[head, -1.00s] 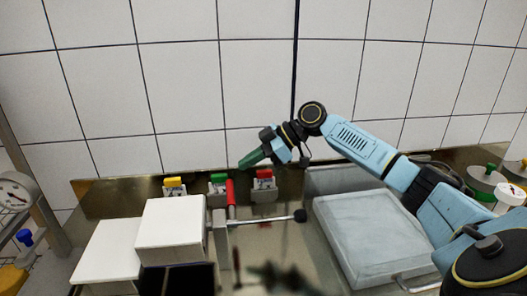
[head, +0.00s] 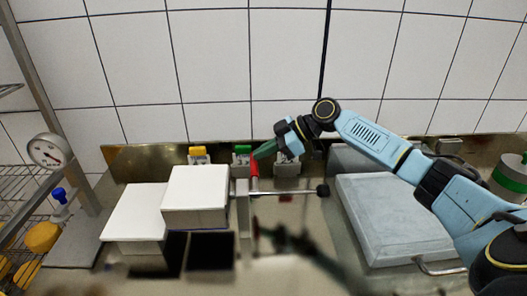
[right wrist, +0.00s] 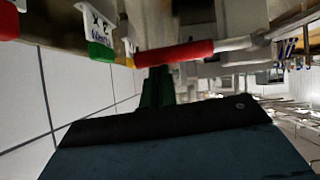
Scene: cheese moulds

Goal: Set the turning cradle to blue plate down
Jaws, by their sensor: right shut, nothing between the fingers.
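The turning cradle shows as a steel post (head: 243,205) with a horizontal rod (head: 290,193) ending in a black knob, and a red handle (head: 254,180) standing upright by the post. A white block (head: 196,192) sits left of the post, with a thin bluish edge along its bottom; I cannot tell whether that is the blue plate. My right gripper (head: 259,153) is shut and empty, its green fingertips at the top of the red handle. In the right wrist view, the handle (right wrist: 175,53) crosses just beyond the fingertips; contact is unclear. My left gripper is not in view.
Yellow (head: 198,153) and green (head: 242,151) tagged holders stand along the back wall. A lower white block (head: 136,215) lies at left, near a dial scale (head: 49,151) and wire rack. A grey lidded tub (head: 395,220) stands at right.

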